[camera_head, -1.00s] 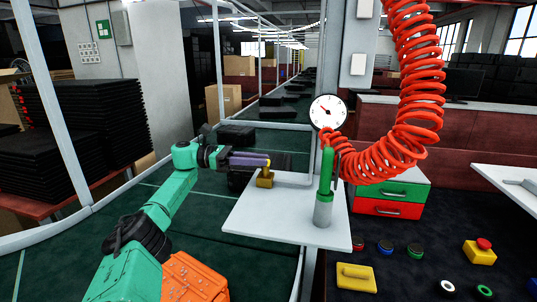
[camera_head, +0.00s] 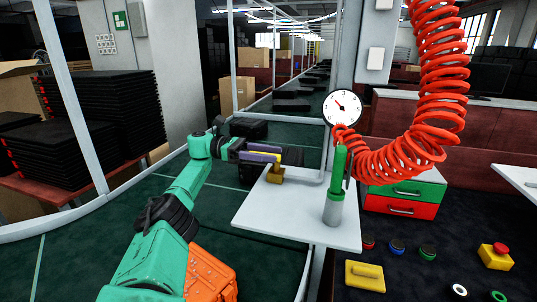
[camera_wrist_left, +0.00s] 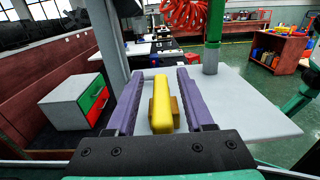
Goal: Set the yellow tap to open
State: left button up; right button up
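The yellow tap (camera_head: 276,176) stands on a white shelf (camera_head: 300,225), with a brass-coloured body below. In the left wrist view its yellow lever (camera_wrist_left: 161,95) points away from me, between the two purple fingers, with a gap on each side. My left gripper (camera_head: 264,154) is open around the lever at the tap's top; in the head view the fingers hide part of it. I see no contact between fingers and lever. My right gripper is not in view.
A green-topped grey cylinder (camera_head: 334,205) stands on the shelf to the right of the tap. A round gauge (camera_head: 342,107) and a red coiled hose (camera_head: 440,90) are behind. A drawer box (camera_head: 403,195), buttons and an orange crate (camera_head: 208,275) are nearby.

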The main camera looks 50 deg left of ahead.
pick_arm(q)
notch_tip(320, 180, up, 6)
jog(key=shift+r, duration=0.1)
notch_tip(320, 180, up, 14)
jog(key=p, duration=0.9)
jog(key=shift+p, duration=0.4)
jog(key=shift+f, duration=0.2)
